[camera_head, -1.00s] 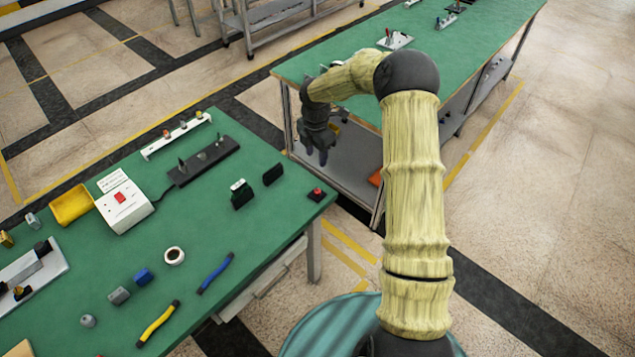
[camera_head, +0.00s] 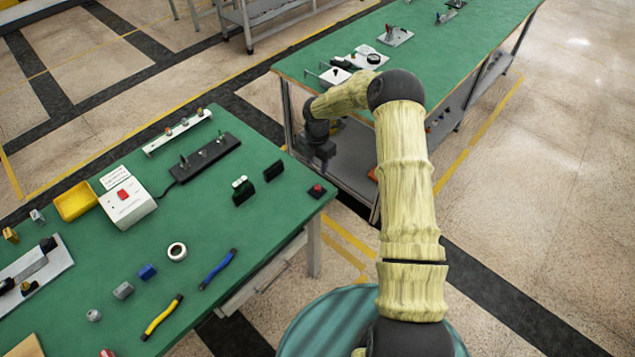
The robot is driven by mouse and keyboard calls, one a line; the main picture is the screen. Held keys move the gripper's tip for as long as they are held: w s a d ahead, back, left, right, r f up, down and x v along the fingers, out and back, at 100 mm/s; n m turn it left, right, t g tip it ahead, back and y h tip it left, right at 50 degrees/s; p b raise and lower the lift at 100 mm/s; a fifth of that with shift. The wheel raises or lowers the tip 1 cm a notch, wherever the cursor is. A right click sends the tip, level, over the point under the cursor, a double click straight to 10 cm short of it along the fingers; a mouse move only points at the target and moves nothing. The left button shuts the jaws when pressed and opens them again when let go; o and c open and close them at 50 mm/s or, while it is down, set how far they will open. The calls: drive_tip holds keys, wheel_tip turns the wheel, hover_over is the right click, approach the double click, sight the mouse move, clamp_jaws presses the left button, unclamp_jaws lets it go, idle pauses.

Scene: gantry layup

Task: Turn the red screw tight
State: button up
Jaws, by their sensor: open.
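A white rail (camera_head: 178,133) with small upright pieces stands at the back of the near green table. One of its pieces, a reddish one (camera_head: 168,131), may be the red screw, but it is too small to tell. A red button on a dark base (camera_head: 317,190) sits at the table's right corner. My gripper (camera_head: 320,163) is open and points down over the gap between the two tables, beyond that corner. It appears to hold nothing, though its fingers are small and dark here.
The near table (camera_head: 215,255) also carries a black strip (camera_head: 204,160), a white box with a red switch (camera_head: 127,203), a yellow bin (camera_head: 75,200), and blue (camera_head: 217,270) and yellow (camera_head: 162,317) tools. A second green table (camera_head: 450,60) stands behind my arm.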

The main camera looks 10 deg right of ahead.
sight(317, 187)
wheel_tip(317, 187, down, 11)
drive_tip(key=p, duration=0.3)
drive_tip(key=shift+f, duration=0.15)
clamp_jaws()
